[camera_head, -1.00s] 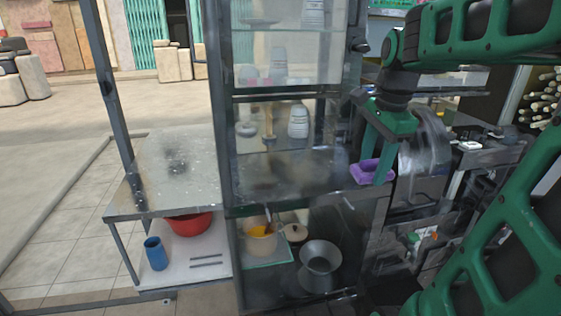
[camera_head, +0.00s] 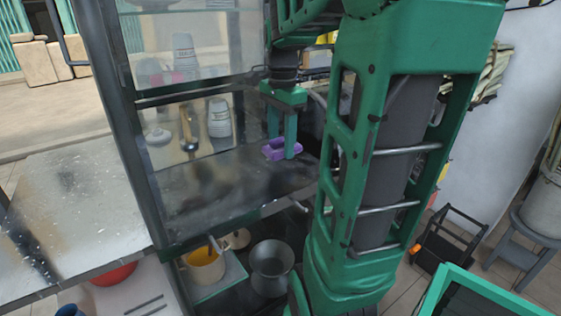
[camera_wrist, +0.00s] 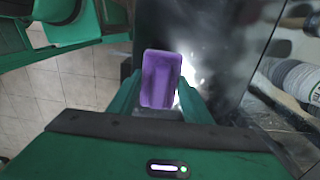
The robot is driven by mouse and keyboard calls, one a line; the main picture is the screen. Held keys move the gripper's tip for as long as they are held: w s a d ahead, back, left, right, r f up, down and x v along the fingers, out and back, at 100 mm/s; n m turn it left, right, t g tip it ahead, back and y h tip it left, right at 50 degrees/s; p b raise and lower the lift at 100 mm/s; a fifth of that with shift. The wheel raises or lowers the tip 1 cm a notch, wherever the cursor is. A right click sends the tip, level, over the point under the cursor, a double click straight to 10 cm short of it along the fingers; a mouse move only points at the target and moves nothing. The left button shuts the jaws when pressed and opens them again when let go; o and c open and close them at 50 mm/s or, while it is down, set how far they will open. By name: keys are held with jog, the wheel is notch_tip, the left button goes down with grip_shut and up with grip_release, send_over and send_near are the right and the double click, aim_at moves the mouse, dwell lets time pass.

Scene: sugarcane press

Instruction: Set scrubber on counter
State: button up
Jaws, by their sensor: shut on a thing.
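A purple scrubber (camera_head: 275,149) is held in my gripper (camera_head: 282,150), which points down above the right end of the dark metal counter (camera_head: 215,188). In the wrist view the scrubber (camera_wrist: 161,78) sits between the two green fingers of my gripper (camera_wrist: 162,98). The counter surface (camera_wrist: 212,50) lies below and to the right of it there, with floor tiles to the left. I cannot tell whether the scrubber touches the counter.
A stack of cups (camera_head: 219,118) stands on the counter behind glass, also in the wrist view (camera_wrist: 292,78). A wide metal table (camera_head: 75,210) adjoins at left. A yellow pot (camera_head: 203,265) and a grey metal vessel (camera_head: 271,268) stand on the lower shelf. The counter's front middle is clear.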

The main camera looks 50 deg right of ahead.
send_over(298, 168)
notch_tip(298, 168, down, 4)
jog(key=shift+a+f, duration=0.1)
jog(key=shift+f, duration=2.1)
jog(key=o, duration=1)
jog(key=shift+r, duration=0.1)
notch_tip(298, 168, up, 12)
jog(key=s+a+f+n, duration=1.3)
jog(key=a+n, duration=0.1)
jog(key=a, duration=0.2)
jog(key=shift+s+a+f, duration=0.25)
jog(key=shift+s+a, duration=0.05)
jog(key=shift+a, duration=0.05)
